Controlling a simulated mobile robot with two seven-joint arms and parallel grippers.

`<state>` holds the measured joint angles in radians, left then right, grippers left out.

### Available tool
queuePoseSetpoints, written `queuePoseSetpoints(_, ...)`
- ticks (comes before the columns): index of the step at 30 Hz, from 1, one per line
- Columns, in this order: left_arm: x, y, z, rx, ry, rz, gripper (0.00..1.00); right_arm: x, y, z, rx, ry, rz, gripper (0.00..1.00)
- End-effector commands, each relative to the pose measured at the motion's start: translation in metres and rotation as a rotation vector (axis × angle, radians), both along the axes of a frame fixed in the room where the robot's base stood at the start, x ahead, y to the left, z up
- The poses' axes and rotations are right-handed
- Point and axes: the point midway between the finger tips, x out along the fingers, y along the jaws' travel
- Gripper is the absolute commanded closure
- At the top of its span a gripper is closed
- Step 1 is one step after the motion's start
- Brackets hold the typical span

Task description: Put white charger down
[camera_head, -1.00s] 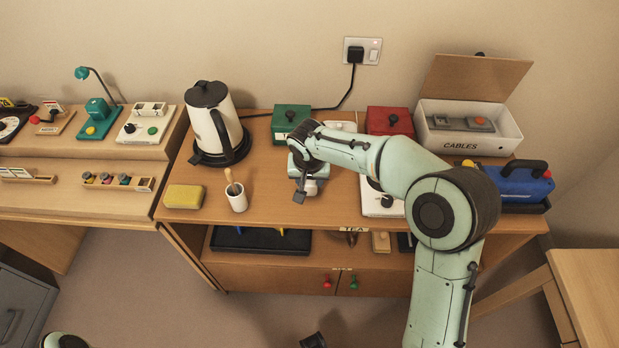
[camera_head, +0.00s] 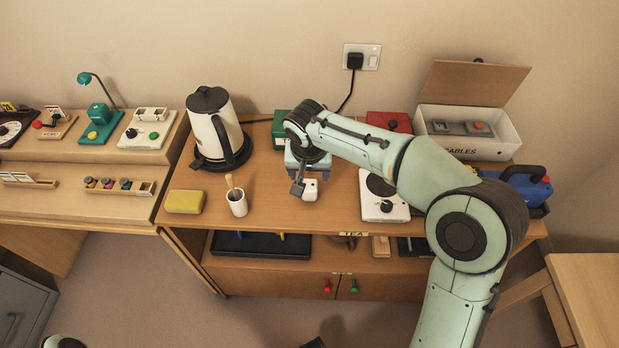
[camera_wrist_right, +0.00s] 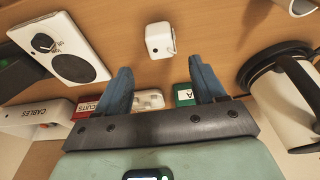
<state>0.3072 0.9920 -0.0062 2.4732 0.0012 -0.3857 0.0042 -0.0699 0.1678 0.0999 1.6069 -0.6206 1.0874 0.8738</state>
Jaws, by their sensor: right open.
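The white charger (camera_head: 310,190) is a small white cube standing on the wooden desktop near its front edge. In the right wrist view the charger (camera_wrist_right: 160,40) stands on bare wood beyond the fingertips, with a visible gap. My right gripper (camera_wrist_right: 160,65) is open, with its two blue fingers apart and nothing between them. In the head view the right gripper (camera_head: 300,184) is just behind and to the left of the charger, and partly covered by its own wrist. My left gripper cannot be made out.
A kettle (camera_head: 213,125), yellow sponge (camera_head: 184,201) and cup (camera_head: 237,203) stand left. A white hotplate (camera_head: 383,207) is right. Behind are a green box (camera_head: 283,119), a red box (camera_head: 390,121) and the cables box (camera_head: 466,145). Bare wood lies between cup and hotplate.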

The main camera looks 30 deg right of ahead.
Motion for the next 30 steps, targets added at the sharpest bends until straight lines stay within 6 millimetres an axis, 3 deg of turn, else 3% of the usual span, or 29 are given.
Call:
queuePoseSetpoints(3, 0.001, 0.0, 0.003, 0.0, -0.001, 0.0, 0.57, -0.004, 0.004, 0.022, 0.001, -0.003, 0.001, 0.31)
queuePoseSetpoints(9, 0.002, 0.0, 0.005, 0.0, -0.002, 0.0, 0.57, -0.009, 0.006, 0.038, 0.001, 0.0, 0.001, 0.31)
queuePoseSetpoints(30, 0.002, 0.0, 0.005, 0.0, -0.002, 0.0, 0.57, -0.009, 0.006, 0.039, 0.001, 0.001, 0.0, 0.31)
